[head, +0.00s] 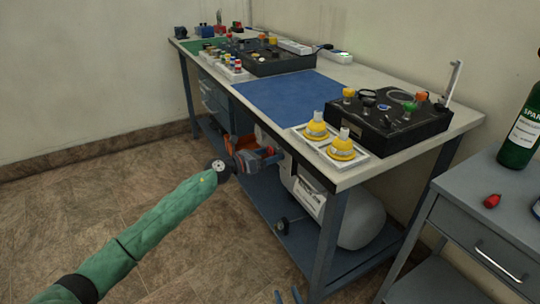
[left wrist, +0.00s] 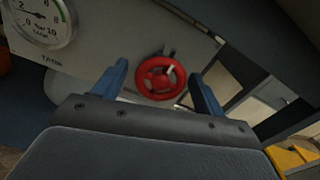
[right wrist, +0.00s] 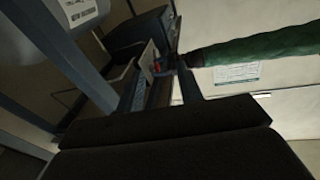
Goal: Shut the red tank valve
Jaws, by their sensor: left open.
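The red tank valve (left wrist: 158,81) is a round spoked handwheel on a light panel in the left wrist view. My left gripper (left wrist: 160,72) is open, with one blue finger on each side of the wheel in the picture. I cannot tell whether the fingers reach around the rim or stop short of it. In the head view my left gripper (head: 268,157) is low beside the workbench's front edge, and the valve cannot be made out there. My right gripper (head: 287,296) shows only its fingertips at the bottom edge, spread apart; it looks empty.
A pressure gauge (left wrist: 38,18) is left of the valve. The workbench (head: 385,75) overhangs the area, with a white tank (head: 358,218) beneath and yellow-based fittings (head: 342,150) on top. A grey drawer cabinet (head: 470,222) stands at right. The floor at left is clear.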

